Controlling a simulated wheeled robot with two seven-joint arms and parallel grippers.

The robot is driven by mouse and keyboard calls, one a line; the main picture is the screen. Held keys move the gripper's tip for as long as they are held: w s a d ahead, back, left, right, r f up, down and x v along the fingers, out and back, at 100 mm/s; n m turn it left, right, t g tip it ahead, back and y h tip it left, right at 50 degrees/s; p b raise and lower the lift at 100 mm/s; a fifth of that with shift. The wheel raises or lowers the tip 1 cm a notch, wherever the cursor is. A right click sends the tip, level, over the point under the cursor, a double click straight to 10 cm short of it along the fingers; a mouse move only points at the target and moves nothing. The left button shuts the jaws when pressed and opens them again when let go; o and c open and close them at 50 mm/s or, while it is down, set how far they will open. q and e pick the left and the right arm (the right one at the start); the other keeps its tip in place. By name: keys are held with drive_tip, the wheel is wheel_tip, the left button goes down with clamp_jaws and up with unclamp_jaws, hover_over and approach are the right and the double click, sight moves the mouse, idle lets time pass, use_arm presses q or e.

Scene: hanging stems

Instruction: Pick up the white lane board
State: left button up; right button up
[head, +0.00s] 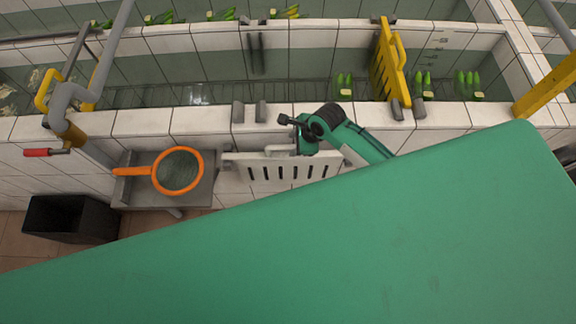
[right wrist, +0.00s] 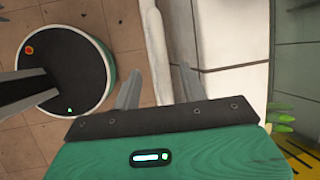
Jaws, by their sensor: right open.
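The white lane board (head: 262,172) hangs upright against the front of the white tiled wall in the head view, with a row of dark slots. In the right wrist view its pale edge (right wrist: 157,45) shows as a narrow upright strip running between my fingers. My right gripper (head: 300,148) is above the board's top edge, pointing down. Its two fingers (right wrist: 160,88) are apart, one on each side of the strip; I cannot tell whether they touch it. My left gripper is not in view.
An orange-rimmed net (head: 180,170) lies on a grey shelf (head: 198,195) left of the board. A black bin (head: 68,218) stands on the floor. A yellow board (head: 388,62) stands at the trough's wall (head: 200,122). Green stems (head: 468,82) are in the trough.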

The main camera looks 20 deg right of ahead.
sight(288, 146)
drive_tip(key=shift+w+a+f+p, duration=0.15)
drive_tip(key=shift+f+p, duration=0.1)
drive_tip(key=shift+p, duration=0.05)
drive_tip(key=p+x, duration=0.1)
drive_tip(key=x, duration=0.2)
drive_tip(key=shift+w+a+f+p, duration=0.2)
drive_tip(key=shift+w+f+p, duration=0.05)
drive_tip(key=shift+f+p, duration=0.1)
drive_tip(key=shift+w+a+f, duration=0.1)
drive_tip(key=shift+f, duration=0.3)
drive_tip(key=shift+f, duration=0.25)
clamp_jaws()
